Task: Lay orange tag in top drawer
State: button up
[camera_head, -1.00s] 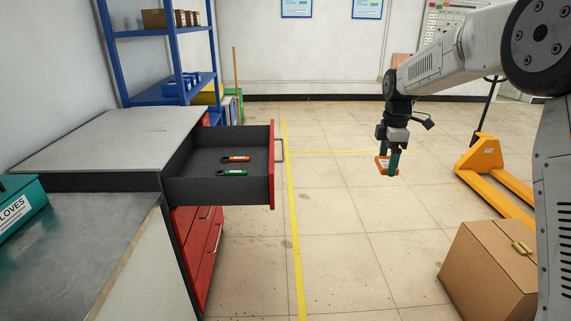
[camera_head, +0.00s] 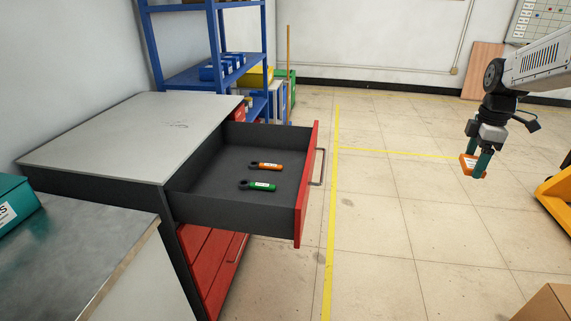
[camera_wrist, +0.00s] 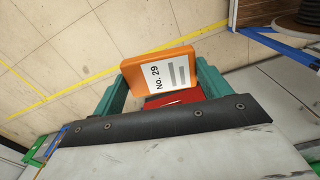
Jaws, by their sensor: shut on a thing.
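My gripper (camera_head: 475,162) is at the right in the head view, over open floor and well apart from the drawer. It is shut on an orange tag (camera_head: 467,166) with a white label. The top drawer (camera_head: 236,209) of the red cabinet is pulled open, with dark inner walls and a red front. Inside lie an orange-handled item (camera_head: 266,166) and a green-handled item (camera_head: 263,187), side by side, with bare floor around them.
The cabinet's grey top (camera_head: 130,135) is clear. A metal worktop (camera_head: 75,250) with a teal box (camera_head: 14,205) is at the near left. Blue shelving (camera_head: 215,70) stands behind the cabinet. A yellow pallet truck (camera_head: 557,200) and a cardboard box (camera_head: 548,303) are at the right.

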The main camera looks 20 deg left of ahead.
aim_at(277, 156)
jog(key=i, duration=3.2)
jog(key=u, duration=2.6)
